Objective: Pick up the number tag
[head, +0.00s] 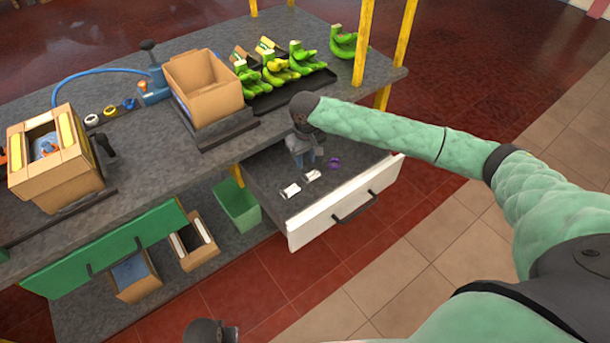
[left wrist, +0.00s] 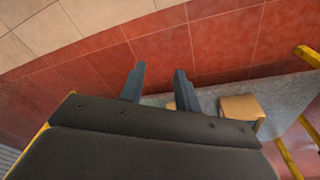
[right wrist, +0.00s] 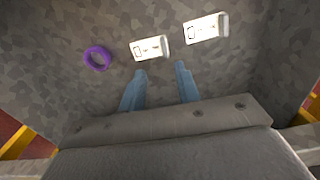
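Two white tags with dark marks lie in the open drawer. In the right wrist view one tag (right wrist: 150,48) is just beyond the fingertips and the other tag (right wrist: 206,28) is to its upper right. The head view shows them as a nearer tag (head: 290,190) and a farther tag (head: 312,175). I cannot read the marks. My right gripper (right wrist: 160,73) is open and empty, pointing down into the drawer; it also shows in the head view (head: 304,164). My left gripper (left wrist: 158,70) is open and empty, away from the drawer.
A purple ring (right wrist: 97,58) lies beside the tags. The drawer's white front (head: 345,208) and side walls bound the space. Above is the grey worktop (head: 140,135) with cardboard boxes and green bananas. A green bin (head: 238,205) stands left of the drawer.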

